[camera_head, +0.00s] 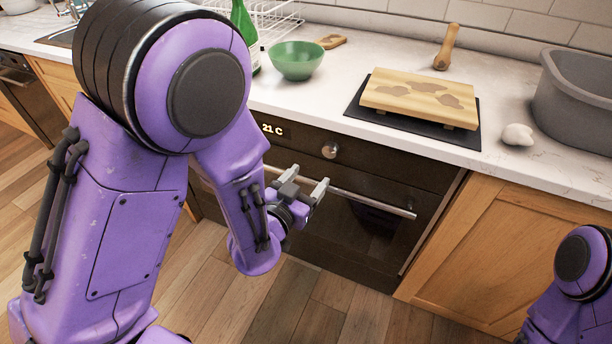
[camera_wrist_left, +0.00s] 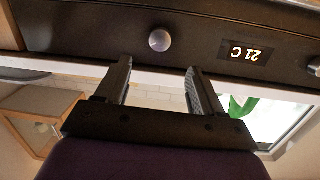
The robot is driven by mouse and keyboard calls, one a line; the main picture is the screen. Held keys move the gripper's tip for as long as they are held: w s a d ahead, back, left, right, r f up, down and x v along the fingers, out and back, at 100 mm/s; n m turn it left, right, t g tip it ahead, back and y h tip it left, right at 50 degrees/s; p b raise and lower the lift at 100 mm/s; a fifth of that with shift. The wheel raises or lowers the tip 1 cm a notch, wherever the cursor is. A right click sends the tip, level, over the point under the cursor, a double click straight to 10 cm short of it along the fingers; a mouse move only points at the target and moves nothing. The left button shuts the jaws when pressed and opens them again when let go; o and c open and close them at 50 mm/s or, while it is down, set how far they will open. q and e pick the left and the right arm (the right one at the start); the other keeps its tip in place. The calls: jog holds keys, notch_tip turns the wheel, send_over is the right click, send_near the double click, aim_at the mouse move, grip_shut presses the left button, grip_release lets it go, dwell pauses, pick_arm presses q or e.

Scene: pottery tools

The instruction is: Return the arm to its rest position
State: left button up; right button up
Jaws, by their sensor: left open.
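My left gripper (camera_head: 304,189) is open and empty in the head view. It hangs in front of the dark oven (camera_head: 375,235), below the counter's front edge, close to the oven's handle bar. I cannot tell whether it touches the bar. In the left wrist view the two fingers of the left gripper (camera_wrist_left: 157,75) stand apart with nothing between them. The oven's knob (camera_wrist_left: 160,40) and its display (camera_wrist_left: 245,52) show beyond the fingertips. Part of my right arm (camera_head: 575,290) shows at the lower right of the head view, and its gripper is out of frame.
On the counter (camera_head: 330,95) stand a green bowl (camera_head: 296,61), a green bottle (camera_head: 243,25), a wooden board (camera_head: 420,96) on a black mat (camera_head: 360,116), a wooden tool (camera_head: 446,48), a white lump (camera_head: 517,135) and a grey tub (camera_head: 575,100). The floor before the oven is clear.

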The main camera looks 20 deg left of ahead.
pick_arm(q)
jog(key=shift+s, duration=0.2)
dwell(0.3)
jog(key=s+a+f+n+g+y+p, duration=0.1)
jog(key=s+a+f+n+g+y, duration=0.2)
jog(key=f, duration=0.5)
jog(key=s+a+f+n+g+y+p, duration=0.1)
jog(key=s+a+f+n+g, duration=0.35)
jog(key=f, duration=0.35)
jog(key=s+a+f+g, duration=0.1)
jog(key=s+f+g, duration=0.1)
jog(key=s, duration=0.4)
jog(key=s+a+f+g, duration=0.2)
jog(key=s+f, duration=0.2)
jog(key=s, duration=0.2)
jog(key=s+a+f+n+g+y+p, duration=0.1)
jog(key=s+a+f+g, duration=0.1)
jog(key=s+f, duration=0.2)
jog(key=s, duration=0.2)
jog(key=shift+s, duration=0.35)
jog(key=shift+f, duration=0.1)
